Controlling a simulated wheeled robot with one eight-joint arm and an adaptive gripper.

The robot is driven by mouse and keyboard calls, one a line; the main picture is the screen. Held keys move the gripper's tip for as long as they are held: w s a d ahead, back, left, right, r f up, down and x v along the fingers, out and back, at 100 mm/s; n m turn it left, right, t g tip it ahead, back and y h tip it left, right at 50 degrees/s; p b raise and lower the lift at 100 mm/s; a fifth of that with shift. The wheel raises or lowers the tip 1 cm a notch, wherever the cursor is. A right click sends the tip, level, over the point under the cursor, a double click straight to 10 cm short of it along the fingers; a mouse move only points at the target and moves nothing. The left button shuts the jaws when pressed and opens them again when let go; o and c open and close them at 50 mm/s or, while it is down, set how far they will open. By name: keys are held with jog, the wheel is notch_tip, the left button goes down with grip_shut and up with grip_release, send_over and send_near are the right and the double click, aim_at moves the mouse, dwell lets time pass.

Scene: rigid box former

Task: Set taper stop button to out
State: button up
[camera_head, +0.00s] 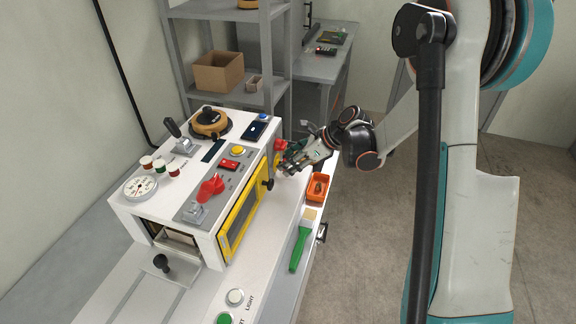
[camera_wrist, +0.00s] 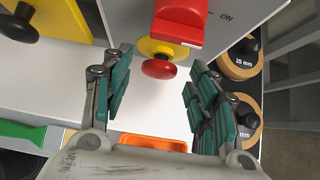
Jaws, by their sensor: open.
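A red mushroom-shaped button (camera_wrist: 158,69) on a yellow collar (camera_wrist: 160,48) stands out from the side of the white machine (camera_wrist: 120,14). I take it for the taper stop button; I cannot tell whether it is pushed in or out. My gripper (camera_wrist: 160,76) is open in the wrist view, with one finger on each side of the button and a gap on both sides. In the head view my gripper (camera_head: 290,166) is at the machine's right side and largely hides the button.
A red block (camera_wrist: 179,22) with an "ON" mark beside it sits just above the button. Tape rolls (camera_wrist: 240,60) are to the right. An orange bin (camera_head: 318,187) and a green-handled brush (camera_head: 302,240) lie on the ledge. A yellow-framed door (camera_head: 240,215) has a black knob (camera_head: 268,184).

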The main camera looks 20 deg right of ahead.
jog(key=shift+x, duration=0.75)
jog(key=shift+c, duration=0.6)
grip_shut()
jog(key=shift+s+d+b, duration=0.25)
jog(key=shift+d+b, duration=0.05)
jog(key=shift+d, duration=0.05)
jog(key=shift+o, duration=0.6)
grip_release()
jog(key=shift+r, duration=0.1)
jog(key=v, duration=1.2)
